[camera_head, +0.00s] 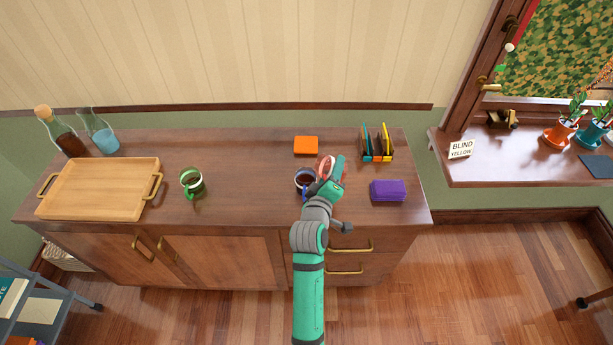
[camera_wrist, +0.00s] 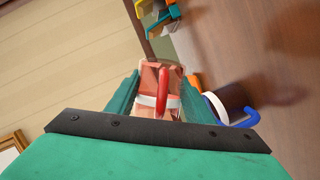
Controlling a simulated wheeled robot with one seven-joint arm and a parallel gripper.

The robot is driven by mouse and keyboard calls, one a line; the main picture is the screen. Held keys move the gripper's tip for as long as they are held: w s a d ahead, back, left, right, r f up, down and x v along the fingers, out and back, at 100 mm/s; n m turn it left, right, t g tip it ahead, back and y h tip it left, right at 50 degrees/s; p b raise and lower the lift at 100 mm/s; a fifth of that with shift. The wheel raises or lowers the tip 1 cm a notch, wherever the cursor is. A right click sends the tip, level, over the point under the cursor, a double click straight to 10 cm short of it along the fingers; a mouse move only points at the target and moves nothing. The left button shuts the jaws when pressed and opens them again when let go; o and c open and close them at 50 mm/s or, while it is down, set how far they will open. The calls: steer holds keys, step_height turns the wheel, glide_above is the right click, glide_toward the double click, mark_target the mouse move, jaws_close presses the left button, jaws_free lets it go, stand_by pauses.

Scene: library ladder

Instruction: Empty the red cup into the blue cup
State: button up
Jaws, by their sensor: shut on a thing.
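My gripper (camera_head: 331,178) is shut on the red cup (camera_head: 325,165) above the right part of the counter. In the wrist view, the red cup (camera_wrist: 165,88) sits between the fingers, with its red handle toward the camera. It looks tilted with the rolled wrist; its contents cannot be made out. The blue cup (camera_head: 302,180) stands on the counter just left of my gripper, partly hidden by my arm. In the wrist view, the blue cup (camera_wrist: 228,103) is right of the fingers, with a pale rim and blue handle. I cannot see liquid passing between the cups.
A green cup (camera_head: 192,184) with dark contents stands farther left, beside a wooden tray (camera_head: 100,188) and two bottles (camera_head: 100,133). An orange block (camera_head: 306,145) lies behind the blue cup. A colourful rack (camera_head: 377,146) and purple stack (camera_head: 389,190) stand close on the right.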

steer(key=shift+a+r, duration=0.1)
steer(key=shift+a, duration=0.05)
stand_by(0.4)
steer(key=shift+r+n, duration=0.25)
steer(key=shift+n, duration=0.35)
stand_by(1.2)
stand_by(0.3)
steer(key=shift+w, duration=0.1)
steer(key=shift+a+r+t+h, duration=0.1)
steer(key=shift+a+t+h, duration=0.15)
steer(key=shift+t+h, duration=0.05)
steer(key=shift+d+n, duration=0.3)
steer(key=shift+d, duration=0.05)
steer(key=shift+r, duration=0.1)
steer(key=shift+a, duration=0.2)
